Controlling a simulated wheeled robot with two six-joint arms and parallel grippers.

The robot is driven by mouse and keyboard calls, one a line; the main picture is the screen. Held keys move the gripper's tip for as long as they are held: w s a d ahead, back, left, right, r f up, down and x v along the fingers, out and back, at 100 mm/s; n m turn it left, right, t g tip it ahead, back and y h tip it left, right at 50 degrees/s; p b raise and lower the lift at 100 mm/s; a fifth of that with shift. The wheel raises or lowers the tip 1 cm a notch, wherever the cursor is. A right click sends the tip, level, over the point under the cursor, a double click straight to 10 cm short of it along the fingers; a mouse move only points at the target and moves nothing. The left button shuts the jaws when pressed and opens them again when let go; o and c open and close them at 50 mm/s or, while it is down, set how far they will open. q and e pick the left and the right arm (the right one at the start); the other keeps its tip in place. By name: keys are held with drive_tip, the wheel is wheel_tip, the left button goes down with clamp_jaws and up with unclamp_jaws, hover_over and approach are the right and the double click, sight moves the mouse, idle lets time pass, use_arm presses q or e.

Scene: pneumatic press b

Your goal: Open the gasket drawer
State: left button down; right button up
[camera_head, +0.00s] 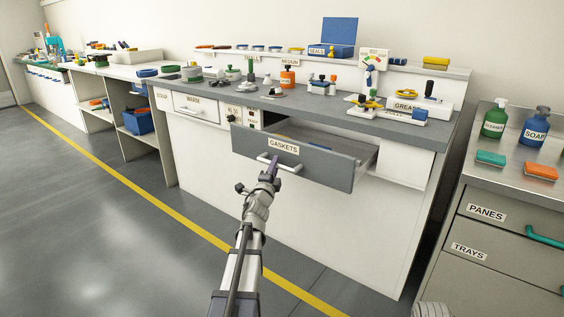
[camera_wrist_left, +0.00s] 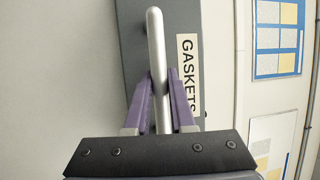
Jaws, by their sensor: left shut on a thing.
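The grey gasket drawer (camera_head: 318,163), labelled GASKETS, stands pulled out from the white workbench (camera_head: 200,155). Its inside shows partly behind the front panel. A silver bar handle (camera_head: 264,160) runs along the drawer front, and it also shows upright in the left wrist view (camera_wrist_left: 155,40). My left gripper (camera_head: 273,168) is shut on this handle, with its purple fingers (camera_wrist_left: 160,95) on either side of the bar. The drawer's label shows beside the fingers in the wrist view (camera_wrist_left: 188,75). My right gripper is not in view.
The benchtop (camera_head: 225,98) carries an orange bottle (camera_head: 288,77), fixtures and several small parts. A WARM drawer (camera_head: 196,108) sits left of the gasket drawer. At right stands a grey cabinet (camera_head: 490,240) with soap bottles on top. The floor (camera_head: 100,205) in front is clear, with a yellow line.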

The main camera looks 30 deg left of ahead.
use_arm(q)
drive_tip(key=shift+s+a, duration=0.15)
drive_tip(key=shift+s, duration=2)
drive_tip(key=c, duration=0.8)
unclamp_jaws()
drive_tip(key=shift+o, duration=0.2)
drive_tip(key=b+v, duration=0.1)
drive_tip(key=v, duration=0.6)
drive_tip(key=shift+s, duration=0.3)
drive_tip(key=shift+f, duration=0.15)
